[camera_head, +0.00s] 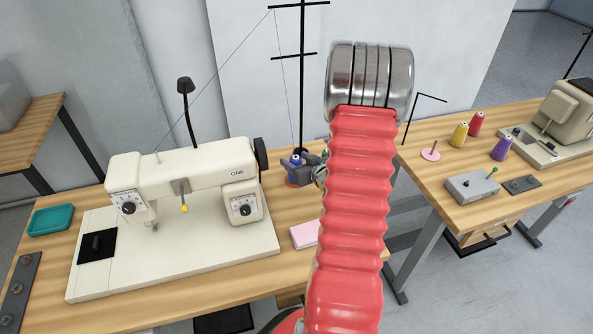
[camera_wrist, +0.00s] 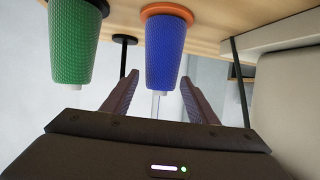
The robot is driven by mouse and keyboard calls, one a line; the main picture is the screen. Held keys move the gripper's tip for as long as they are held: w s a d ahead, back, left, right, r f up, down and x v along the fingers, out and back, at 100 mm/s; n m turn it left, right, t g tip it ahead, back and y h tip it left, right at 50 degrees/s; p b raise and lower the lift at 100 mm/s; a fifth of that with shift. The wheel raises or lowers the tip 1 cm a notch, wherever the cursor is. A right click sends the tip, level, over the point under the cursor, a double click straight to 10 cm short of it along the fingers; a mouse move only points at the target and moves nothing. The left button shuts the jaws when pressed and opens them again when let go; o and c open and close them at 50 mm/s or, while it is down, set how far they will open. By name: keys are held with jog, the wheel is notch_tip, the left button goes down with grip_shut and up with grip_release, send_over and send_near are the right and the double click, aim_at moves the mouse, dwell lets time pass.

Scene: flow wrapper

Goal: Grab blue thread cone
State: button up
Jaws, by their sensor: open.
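The blue thread cone (camera_wrist: 165,55) shows in the wrist view with its wide end on an orange base (camera_wrist: 168,10) and its narrow end towards my gripper. That view looks upside down. My gripper (camera_wrist: 160,88) is open, with one finger on each side of the cone's narrow end. I cannot tell whether the fingers touch it. In the head view the blue cone (camera_head: 296,160) stands behind the sewing machine, and my gripper (camera_head: 309,158) is beside it, partly hidden by my arm. A green thread cone (camera_wrist: 75,42) stands next to the blue one in the wrist view.
A cream sewing machine (camera_head: 185,175) stands close to the left of the cones. A black thread stand pole (camera_head: 302,85) rises behind them, with a thin blue thread. A pink pad (camera_head: 304,234) lies in front. Yellow (camera_head: 459,134), red (camera_head: 476,124) and purple (camera_head: 502,147) cones stand on the right table.

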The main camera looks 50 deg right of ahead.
jog(key=shift+x, duration=1.9)
jog(key=shift+s, duration=0.1)
jog(key=shift+c, duration=0.3)
jog(key=c, duration=1.1)
